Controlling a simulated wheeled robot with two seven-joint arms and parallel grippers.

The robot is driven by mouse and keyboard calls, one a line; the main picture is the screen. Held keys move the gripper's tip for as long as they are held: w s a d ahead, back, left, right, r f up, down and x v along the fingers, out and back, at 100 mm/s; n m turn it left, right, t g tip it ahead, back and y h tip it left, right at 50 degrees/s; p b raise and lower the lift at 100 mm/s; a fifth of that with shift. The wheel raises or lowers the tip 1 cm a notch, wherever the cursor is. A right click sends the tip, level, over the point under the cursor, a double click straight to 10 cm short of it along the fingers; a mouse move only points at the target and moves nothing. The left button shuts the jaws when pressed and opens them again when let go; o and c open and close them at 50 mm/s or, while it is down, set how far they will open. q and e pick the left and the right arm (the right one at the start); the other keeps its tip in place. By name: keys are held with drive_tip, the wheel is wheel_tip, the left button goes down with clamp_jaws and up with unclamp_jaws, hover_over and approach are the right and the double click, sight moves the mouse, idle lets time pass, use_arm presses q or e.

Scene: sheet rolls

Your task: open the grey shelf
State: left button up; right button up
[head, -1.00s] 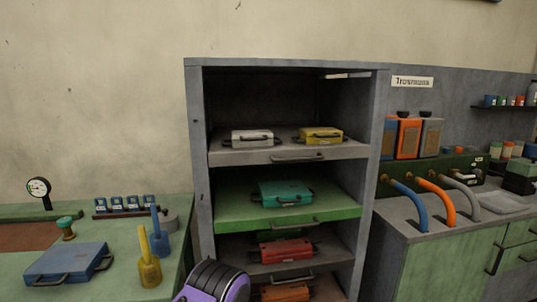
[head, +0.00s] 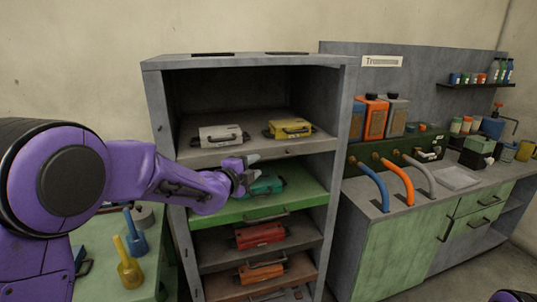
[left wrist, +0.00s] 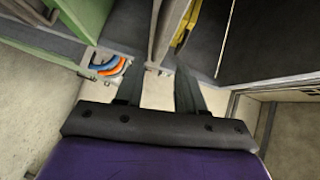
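The grey shelf (head: 205,156) is the top pull-out board in the rack, with a light grey case (head: 221,136) and a yellow case (head: 290,129) on it. It sits within the rack's frame. My left gripper (head: 252,168) is at the shelf's front edge, over the part where its handle was seen earlier; the handle is hidden now. In the left wrist view, the gripper's two fingers (left wrist: 160,72) are apart, with the shelf (left wrist: 162,30) just beyond them. I cannot tell whether the handle is between them. My right gripper is not in view.
Below are a green shelf (head: 222,210) with a teal case and lower shelves with red (head: 260,235) and orange (head: 261,271) cases. A green cabinet (head: 405,262) with hoses stands on the right. A green bench (head: 95,255) stands on the left.

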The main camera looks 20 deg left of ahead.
sight(267, 159)
use_arm(q)
drive_tip(key=p+x, duration=0.3)
drive_tip(key=x, duration=0.6)
drive_tip(key=shift+a+f, duration=0.1)
drive_tip(key=shift+a, duration=0.05)
drive_tip(key=shift+w+f+p, duration=0.1)
drive_tip(key=shift+w+p, duration=0.2)
drive_tip(key=shift+w, duration=0.1)
clamp_jaws()
drive_tip(key=shift+f, duration=0.1)
